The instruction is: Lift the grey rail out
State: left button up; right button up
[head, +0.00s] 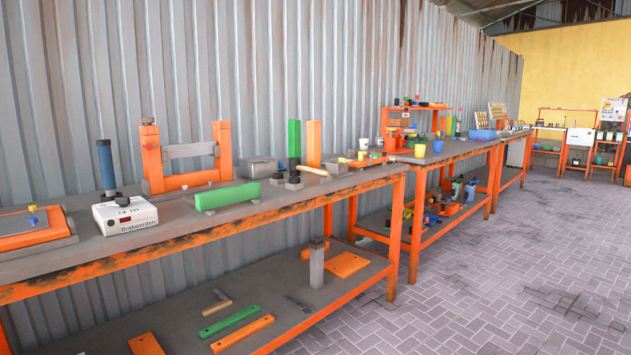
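A grey rail (190,150) spans level between the two uprights of an orange frame (152,160) on the workbench at the left. Its ends meet the uprights; how they are seated is too small to tell. The frame's lower orange crossbar (192,179) lies below the rail with a gap between. Neither of my grippers shows in the head view.
A green bar (228,195) lies in front of the frame. A grey box (258,168), green and orange posts (313,143) stand right. The tiled floor (480,270) before the benches is clear.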

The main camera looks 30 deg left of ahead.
aim_at(179, 151)
jog(key=k+j+u, duration=0.2)
jog(key=u, duration=0.25)
jog(key=k+j+u, duration=0.15)
jog(key=u, duration=0.35)
jog(key=j+u, duration=0.45)
jog(key=i+l+u, duration=0.15)
jog(key=i+l, duration=0.15)
jog(key=i, duration=0.15)
jog(key=i+l+u, duration=0.3)
jog(key=i+l, duration=0.2)
jog(key=l, duration=0.15)
jog(key=i+l+u, duration=0.15)
jog(key=l, duration=0.25)
jog(key=i+l+u, duration=0.2)
jog(key=l, duration=0.35)
jog(key=l+u, duration=0.2)
jog(key=l, duration=0.35)
jog(key=k+l+u, duration=0.15)
jog(key=l, duration=0.2)
jog(key=k+l+u, duration=0.1)
jog(key=l, duration=0.25)
jog(key=k+l+u, duration=0.15)
jog(key=l, duration=0.2)
